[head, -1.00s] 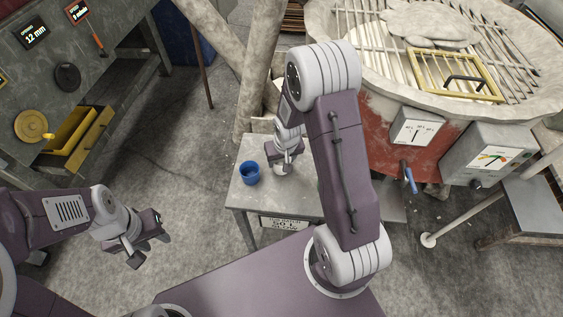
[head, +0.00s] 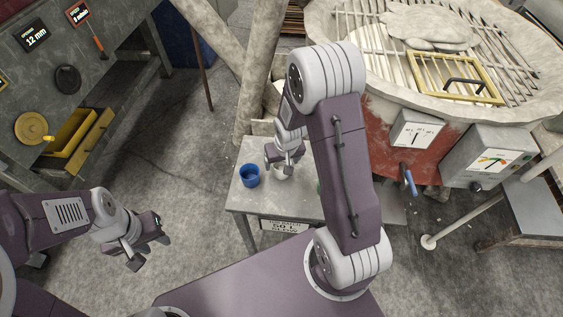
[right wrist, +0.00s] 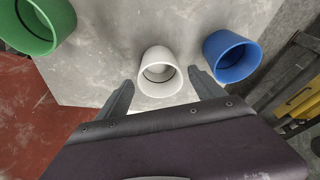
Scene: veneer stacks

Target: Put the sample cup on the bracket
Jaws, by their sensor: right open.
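Three cups stand on a small grey table; none is visibly marked as the sample cup. The white cup (right wrist: 160,82) is in the middle of the right wrist view, between the blue cup (right wrist: 232,56) and the green cup (right wrist: 42,27). In the head view the blue cup (head: 249,176) is clear, the white cup (head: 281,173) is partly hidden and the green one almost wholly hidden by my right arm. My right gripper (head: 284,158) is open and empty, its fingers (right wrist: 160,80) pointing towards the white cup. My left gripper (head: 147,243) looks open and empty, over the floor. I cannot make out the bracket.
The small grey table (head: 245,203) has bare top around the cups. A workbench (head: 45,95) with a yellow drawer stands at the left. A large round grated vessel (head: 330,22) with gauge boxes stands at the upper right. Wooden posts rise behind the table.

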